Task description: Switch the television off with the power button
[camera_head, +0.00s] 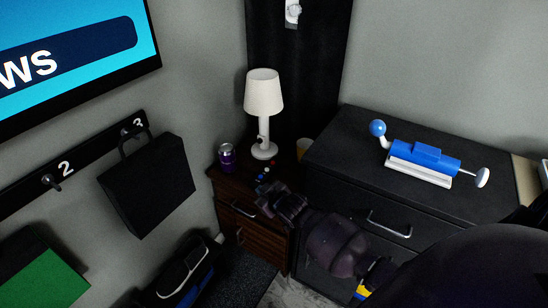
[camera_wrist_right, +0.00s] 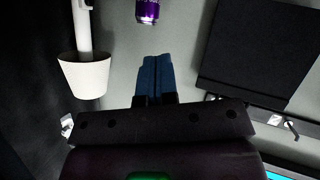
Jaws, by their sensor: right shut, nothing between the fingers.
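The television (camera_head: 75,50) hangs on the left wall in the head view. Its screen is lit, cyan with "WS" lettering; a sliver of lit screen (camera_wrist_right: 287,176) shows at the lower right of the wrist view. I cannot make out a power button on the visible part of its frame. My right gripper (camera_head: 264,187) is over the front of the small dark cabinet, well to the right of the television. In the wrist view its blue fingers (camera_wrist_right: 155,78) are together, with nothing between them. My left gripper is not in view.
A white lamp (camera_head: 263,95) and a purple can (camera_head: 227,157) stand on the small cabinet (camera_head: 222,185), near small blue and red spots I cannot identify. A black bag (camera_head: 148,185) hangs from the numbered hook rail (camera_head: 95,155). A blue-and-white device (camera_head: 425,160) lies on the dark dresser (camera_head: 350,135).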

